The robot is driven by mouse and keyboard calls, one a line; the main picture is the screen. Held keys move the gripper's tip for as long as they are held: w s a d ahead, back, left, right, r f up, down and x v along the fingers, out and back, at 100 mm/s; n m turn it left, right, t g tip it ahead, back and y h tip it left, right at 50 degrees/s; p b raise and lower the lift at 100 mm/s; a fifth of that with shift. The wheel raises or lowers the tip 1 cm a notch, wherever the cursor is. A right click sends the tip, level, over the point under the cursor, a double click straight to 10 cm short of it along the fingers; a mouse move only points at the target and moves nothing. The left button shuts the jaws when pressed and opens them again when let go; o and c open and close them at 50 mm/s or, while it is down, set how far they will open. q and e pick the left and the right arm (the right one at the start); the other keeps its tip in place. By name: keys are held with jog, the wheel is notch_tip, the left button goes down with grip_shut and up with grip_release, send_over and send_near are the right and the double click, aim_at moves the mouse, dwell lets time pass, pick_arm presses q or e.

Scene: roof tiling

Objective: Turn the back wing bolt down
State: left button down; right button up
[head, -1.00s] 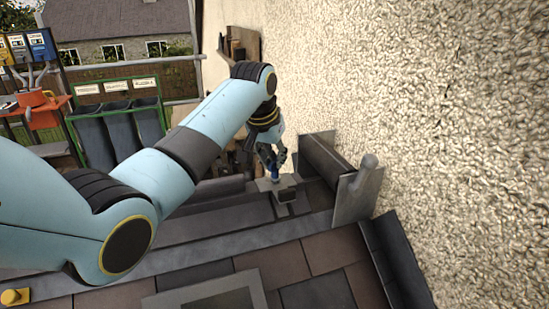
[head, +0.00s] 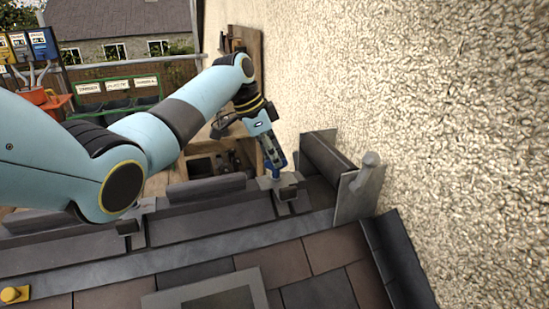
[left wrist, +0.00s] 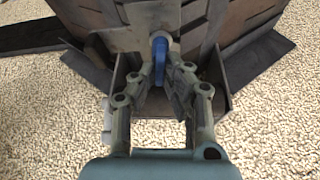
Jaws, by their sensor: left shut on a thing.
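The back wing bolt has a blue head, which shows in the left wrist view (left wrist: 159,52) standing on a grey metal plate (left wrist: 125,30). My left gripper (left wrist: 161,72) is shut on the blue head, one finger on each side. In the head view my left gripper (head: 274,158) reaches down, tilted, to the grey bracket (head: 287,188) near the wall. There the fingers hide most of the bolt. How far the bolt is turned down cannot be told. My right gripper is not in view.
The rough plaster wall (head: 420,110) rises close on the right. A grey upright plate with a rounded knob (head: 362,185) stands right of the bracket. Brown and grey tiles (head: 305,262) lie in front. A wooden shelf (head: 245,45) with dark items is behind my arm.

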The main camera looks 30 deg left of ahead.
pick_arm(q)
jog(key=shift+w+a+r+m+g+h+b, duration=0.15)
jog(key=shift+r+m+b, duration=0.1)
jog(key=shift+m, duration=0.4)
jog(key=shift+w+d+r+m+g+h+b, duration=0.1)
jog(key=shift+w+m+g+h+b, duration=0.1)
jog(key=shift+m, duration=0.45)
jog(key=c, duration=1.5)
grip_release()
jog(key=shift+s, duration=0.15)
jog(key=shift+o, duration=0.4)
jog(key=shift+f, duration=0.15)
jog(key=v, duration=1.2)
